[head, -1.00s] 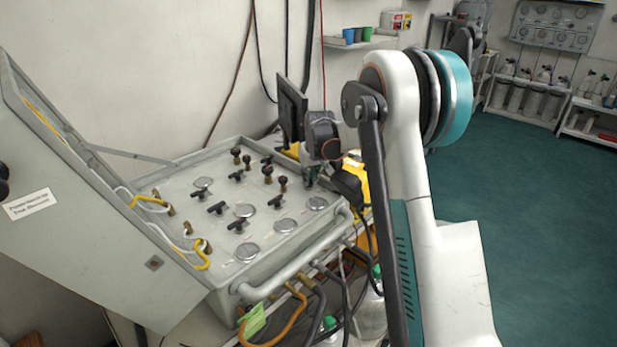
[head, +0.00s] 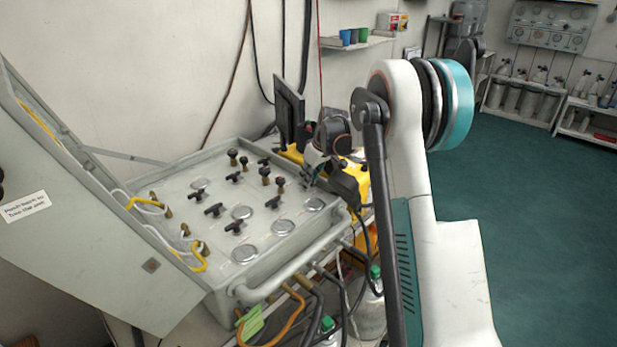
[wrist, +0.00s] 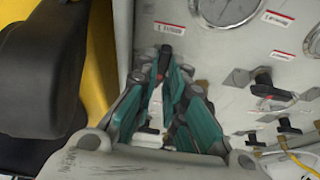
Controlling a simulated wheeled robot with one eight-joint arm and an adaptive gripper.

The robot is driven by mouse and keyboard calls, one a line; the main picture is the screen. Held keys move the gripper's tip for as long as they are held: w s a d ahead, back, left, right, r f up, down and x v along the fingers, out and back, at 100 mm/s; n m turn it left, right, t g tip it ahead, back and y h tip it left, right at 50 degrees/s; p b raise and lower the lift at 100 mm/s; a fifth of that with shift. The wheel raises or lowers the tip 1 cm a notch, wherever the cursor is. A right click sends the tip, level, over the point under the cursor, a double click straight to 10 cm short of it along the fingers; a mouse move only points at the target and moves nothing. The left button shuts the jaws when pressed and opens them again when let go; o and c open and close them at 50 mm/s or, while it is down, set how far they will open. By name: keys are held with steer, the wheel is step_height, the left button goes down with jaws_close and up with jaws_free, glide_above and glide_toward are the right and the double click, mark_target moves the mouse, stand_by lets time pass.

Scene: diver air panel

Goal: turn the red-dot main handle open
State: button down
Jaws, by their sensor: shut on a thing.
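My gripper (wrist: 164,85) is at the right-hand end of the grey air panel (head: 322,222), pointing down at its face. In the wrist view its teal-sided fingers are closed around a dark handle (wrist: 166,48), whose black end sticks out past the fingertips. A small red spot shows beside the black end, between the fingers. The rest of this handle is hidden by the fingers. In the head view my gripper (head: 311,180) covers the handle, so its angle there cannot be told.
Black T-handles (head: 213,210), brass-stemmed knobs (head: 265,173) and round gauges (head: 314,205) stand on the panel. Another black handle (wrist: 268,88) is close right of my gripper. A yellow case (head: 357,167) and dark monitor (head: 289,105) are behind. The raised lid (head: 90,235) is at left.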

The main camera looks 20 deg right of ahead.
steer(key=c, duration=1.7)
jaws_free()
steer(key=shift+o, duration=0.2)
